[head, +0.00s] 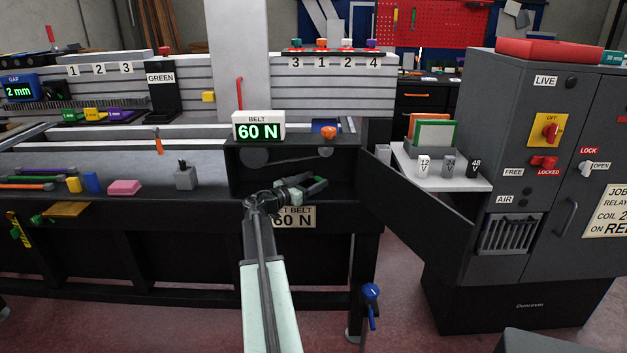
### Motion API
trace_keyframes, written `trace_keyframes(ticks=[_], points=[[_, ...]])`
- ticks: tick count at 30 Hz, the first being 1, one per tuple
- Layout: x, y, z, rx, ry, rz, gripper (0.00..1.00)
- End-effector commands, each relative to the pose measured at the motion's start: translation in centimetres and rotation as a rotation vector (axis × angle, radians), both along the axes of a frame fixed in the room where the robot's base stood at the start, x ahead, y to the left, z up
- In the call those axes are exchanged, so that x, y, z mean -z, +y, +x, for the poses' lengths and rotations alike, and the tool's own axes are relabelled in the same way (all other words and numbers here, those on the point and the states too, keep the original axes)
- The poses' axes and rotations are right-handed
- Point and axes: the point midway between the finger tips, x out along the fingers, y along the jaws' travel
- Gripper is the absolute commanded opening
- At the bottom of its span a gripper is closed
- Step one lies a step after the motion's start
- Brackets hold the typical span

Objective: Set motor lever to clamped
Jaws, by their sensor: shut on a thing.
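My arm reaches forward from the bottom middle into the dark open bay under the belt display. My gripper (310,186) is at the front of this bay, with its fingers shut on a small dark green handle (319,183). This handle seems to be the motor lever; the fingers hide much of it, and I cannot read its setting. A blue motor-like block (318,125) with an orange knob (328,133) sits on top of the bay, above and behind my gripper. The belt display (258,126) reads 60 N.
A "SET BELT 60 N" label (297,216) is just below my gripper, partly hidden by my arm. An open dark cabinet door (415,205) stands close on the right. Small blocks lie on the table at left.

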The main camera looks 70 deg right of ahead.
Motion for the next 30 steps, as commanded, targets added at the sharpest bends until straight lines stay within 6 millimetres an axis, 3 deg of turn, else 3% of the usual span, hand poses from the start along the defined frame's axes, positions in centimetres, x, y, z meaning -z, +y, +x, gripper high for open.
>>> trace_keyframes(ticks=[1,3,12,24,30], points=[[-0.1,-0.2,0.6,-0.018,0.003,-0.001,0.69],[-0.1,-0.3,0.4,-0.014,0.003,-0.001,0.85],[-0.1,-0.3,-0.4,0.0,0.002,-0.001,0.85],[-0.1,6.1,2.5,-0.007,0.002,-0.002,0.85],[-0.1,6.9,3.0,-0.006,0.002,-0.002,0.85]])
